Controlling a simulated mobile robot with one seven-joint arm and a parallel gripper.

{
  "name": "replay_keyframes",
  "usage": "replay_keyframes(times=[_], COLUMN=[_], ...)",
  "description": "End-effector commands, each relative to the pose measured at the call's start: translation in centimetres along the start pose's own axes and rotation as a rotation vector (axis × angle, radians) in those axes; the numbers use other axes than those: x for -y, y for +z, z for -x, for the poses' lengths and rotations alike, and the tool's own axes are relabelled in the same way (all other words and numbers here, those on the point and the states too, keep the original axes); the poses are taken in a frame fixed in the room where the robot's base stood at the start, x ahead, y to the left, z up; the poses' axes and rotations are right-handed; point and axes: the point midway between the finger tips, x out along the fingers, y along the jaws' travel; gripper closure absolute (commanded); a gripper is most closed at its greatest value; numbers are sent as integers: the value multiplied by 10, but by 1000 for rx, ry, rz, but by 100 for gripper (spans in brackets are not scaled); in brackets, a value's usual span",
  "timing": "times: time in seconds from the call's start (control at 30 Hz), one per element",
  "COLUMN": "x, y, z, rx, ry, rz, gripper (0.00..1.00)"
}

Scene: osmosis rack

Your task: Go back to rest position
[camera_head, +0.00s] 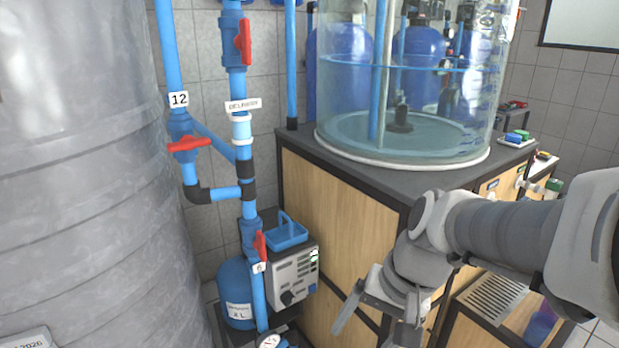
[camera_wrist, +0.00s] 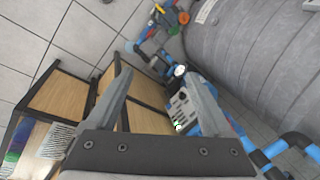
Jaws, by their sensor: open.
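My gripper (camera_head: 374,332) hangs at the lower middle of the head view, in front of the wooden cabinet (camera_head: 336,214). Its two fingers are spread apart with nothing between them. In the wrist view the gripper (camera_wrist: 163,82) also shows open and empty, with the floor, cabinet and pump unit beyond it. My arm reaches in from the right side of the head view.
A large grey tank (camera_head: 85,180) fills the left. Blue pipes with red valve handles (camera_head: 189,144) stand beside it. A clear water cylinder (camera_head: 420,95) stands on the cabinet.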

Motion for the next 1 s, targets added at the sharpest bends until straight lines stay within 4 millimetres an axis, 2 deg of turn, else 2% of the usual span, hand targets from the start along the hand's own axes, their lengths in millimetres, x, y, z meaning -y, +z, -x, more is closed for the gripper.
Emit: replay_keyframes(times=[0.03,0.2,0.53,0.6,1.0], x=[-4,-21,-50,-43,-17], y=[5,17,36,34,30], z=[12,43,86,109,190], rx=[-49,-187,-407,-401,-397], ry=[21,100,210,214,212], rz=[49,191,387,386,383], gripper=[15,15,15,15,15])
